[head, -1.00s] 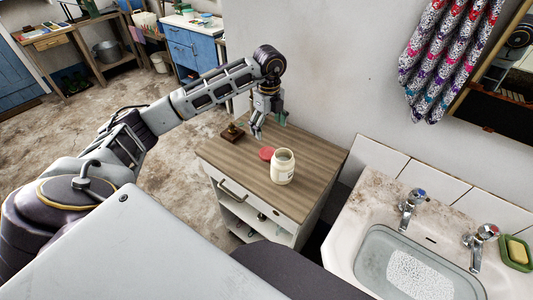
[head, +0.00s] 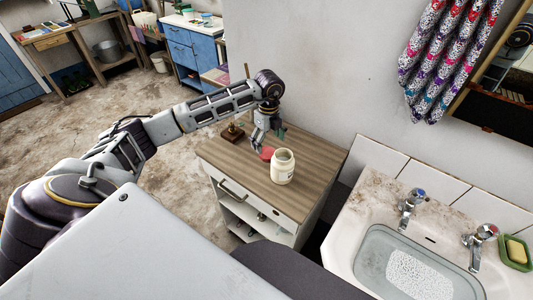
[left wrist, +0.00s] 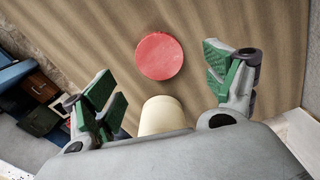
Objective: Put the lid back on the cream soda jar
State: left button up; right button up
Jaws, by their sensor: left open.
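The cream soda jar (head: 283,167) is cream-coloured and stands upright and open on the small wooden-topped cabinet. Part of it also shows at the bottom of the left wrist view (left wrist: 161,115). The red round lid (head: 266,153) lies flat on the cabinet top beside the jar, to its left. In the left wrist view the lid (left wrist: 159,56) lies ahead, between the lines of the spread fingers. My left gripper (head: 267,139) is open and empty, pointing down just above the lid. Its green finger pads (left wrist: 163,83) are apart. My right gripper is not in view.
A small brown wooden object (head: 232,132) stands at the cabinet's back left. The cabinet top (head: 310,158) is bare to the right of the jar. A white sink (head: 355,235) with two taps stands to the right. A wall rises behind the cabinet.

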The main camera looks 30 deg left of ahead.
aim_at(269, 153)
pick_arm(q)
jog(key=shift+s+d+f+p, duration=0.1)
jog(key=shift+f+p, duration=0.2)
jog(key=shift+f, duration=2.2)
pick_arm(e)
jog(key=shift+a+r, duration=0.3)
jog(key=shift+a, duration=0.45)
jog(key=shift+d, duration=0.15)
pick_arm(q)
jog(key=c, duration=0.8)
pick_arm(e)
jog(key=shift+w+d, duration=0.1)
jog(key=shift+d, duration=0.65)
